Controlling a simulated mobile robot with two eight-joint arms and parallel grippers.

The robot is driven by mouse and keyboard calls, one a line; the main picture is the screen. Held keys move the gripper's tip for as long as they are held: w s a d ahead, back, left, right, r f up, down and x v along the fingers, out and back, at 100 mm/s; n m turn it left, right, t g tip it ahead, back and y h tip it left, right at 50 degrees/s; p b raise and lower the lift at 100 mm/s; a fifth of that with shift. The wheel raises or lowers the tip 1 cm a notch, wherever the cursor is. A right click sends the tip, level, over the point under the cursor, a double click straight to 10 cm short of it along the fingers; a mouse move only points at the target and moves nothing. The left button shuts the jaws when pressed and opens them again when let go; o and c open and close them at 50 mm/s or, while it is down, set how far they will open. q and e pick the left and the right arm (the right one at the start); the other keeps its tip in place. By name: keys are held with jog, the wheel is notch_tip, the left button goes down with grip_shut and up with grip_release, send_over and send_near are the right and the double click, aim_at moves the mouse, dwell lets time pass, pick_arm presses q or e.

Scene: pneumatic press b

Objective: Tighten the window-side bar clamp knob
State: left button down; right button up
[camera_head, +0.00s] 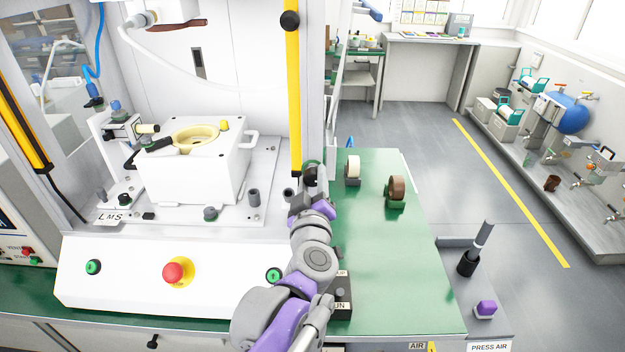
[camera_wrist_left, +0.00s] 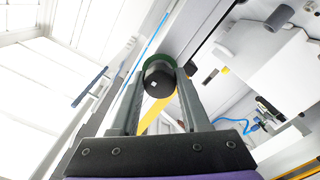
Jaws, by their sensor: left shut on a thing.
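My left gripper (camera_head: 312,180) is at the lower end of the right-hand yellow bar (camera_head: 294,95), at the right edge of the press frame. In the left wrist view, its two fingers (camera_wrist_left: 161,82) are shut on a round black knob (camera_wrist_left: 158,80) with a small pale mark on its face. A dark green ring shows behind the knob, and the yellow bar (camera_wrist_left: 153,115) runs behind it. In the head view the gripper and arm partly hide the knob. My right gripper is not in view.
Another black knob (camera_head: 289,20) sits high on the same bar. The press fixture (camera_head: 195,170) and the control panel (camera_head: 130,275) with a red button (camera_head: 174,272) lie to the left. Tape rolls (camera_head: 397,188) stand on the green bench (camera_head: 385,270) to the right.

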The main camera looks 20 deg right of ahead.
pick_arm(q)
jog(key=shift+f, duration=0.1)
jog(key=shift+c, duration=1.9)
grip_release()
jog(key=v, duration=1.1)
jog(key=s+a+f+m+g+y+p, duration=0.1)
jog(key=s+a+f+g, duration=0.3)
jog(key=a, duration=0.5)
jog(key=s+a+f+m+g+y+p, duration=0.2)
jog(key=s+a+f, duration=0.4)
jog(key=a+f, duration=0.3)
jog(key=s+a+f+m+g+y+p, duration=0.1)
jog(key=s+a+f+g+y+p, duration=0.1)
jog(key=s+a+f+g, duration=0.4)
jog(key=a+f+p, duration=0.1)
jog(key=a, duration=0.4)
jog(key=shift+a, duration=0.2)
